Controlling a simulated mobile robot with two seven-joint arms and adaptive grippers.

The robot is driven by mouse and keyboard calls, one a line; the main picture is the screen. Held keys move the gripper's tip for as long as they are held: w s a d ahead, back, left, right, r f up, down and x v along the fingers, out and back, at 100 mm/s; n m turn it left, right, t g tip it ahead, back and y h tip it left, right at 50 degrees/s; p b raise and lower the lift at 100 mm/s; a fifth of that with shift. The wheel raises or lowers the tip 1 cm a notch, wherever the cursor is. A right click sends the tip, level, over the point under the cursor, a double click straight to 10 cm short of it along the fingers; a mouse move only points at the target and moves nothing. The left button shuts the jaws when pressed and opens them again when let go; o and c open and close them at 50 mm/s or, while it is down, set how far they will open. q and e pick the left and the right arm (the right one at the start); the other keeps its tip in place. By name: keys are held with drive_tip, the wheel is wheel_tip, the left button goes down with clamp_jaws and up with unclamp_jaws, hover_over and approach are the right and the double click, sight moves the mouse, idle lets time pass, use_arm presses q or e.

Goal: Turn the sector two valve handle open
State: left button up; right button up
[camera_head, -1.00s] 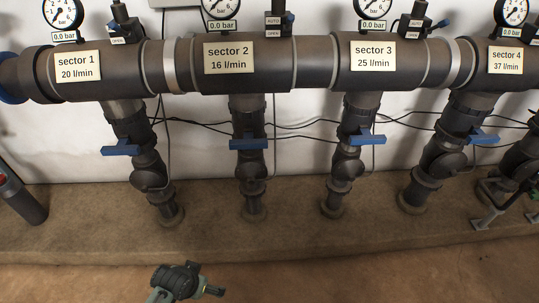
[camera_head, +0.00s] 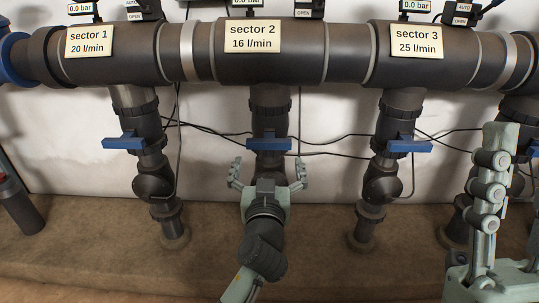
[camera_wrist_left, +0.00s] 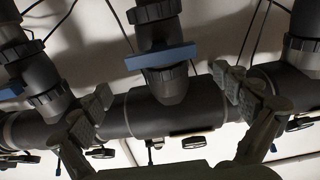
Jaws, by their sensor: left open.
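The sector two valve handle (camera_head: 268,143) is a blue bar lying crosswise on the dark vertical pipe below the "sector 2" label (camera_head: 253,37). It also shows in the left wrist view (camera_wrist_left: 162,56), level between the fingers in the picture. My left gripper (camera_head: 269,168) is open and empty, just below the handle in the head view, with one finger towards each side of the pipe. In the left wrist view my gripper (camera_wrist_left: 162,83) shows no finger clearly touching the handle. My right gripper (camera_head: 492,165) stands upright at the right, side-on; its opening cannot be made out.
The sector one handle (camera_head: 124,143) and sector three handle (camera_head: 409,146) sit on pipes to either side, also crosswise. The thick manifold pipe (camera_head: 345,50) runs above. Thin black cables hang behind the pipes. A brown ledge (camera_head: 100,215) lies below.

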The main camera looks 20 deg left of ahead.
sight(269, 146)
use_arm(q)
drive_tip(key=x, duration=0.7)
drive_tip(key=shift+f, duration=0.1)
drive_tip(key=c, duration=0.8)
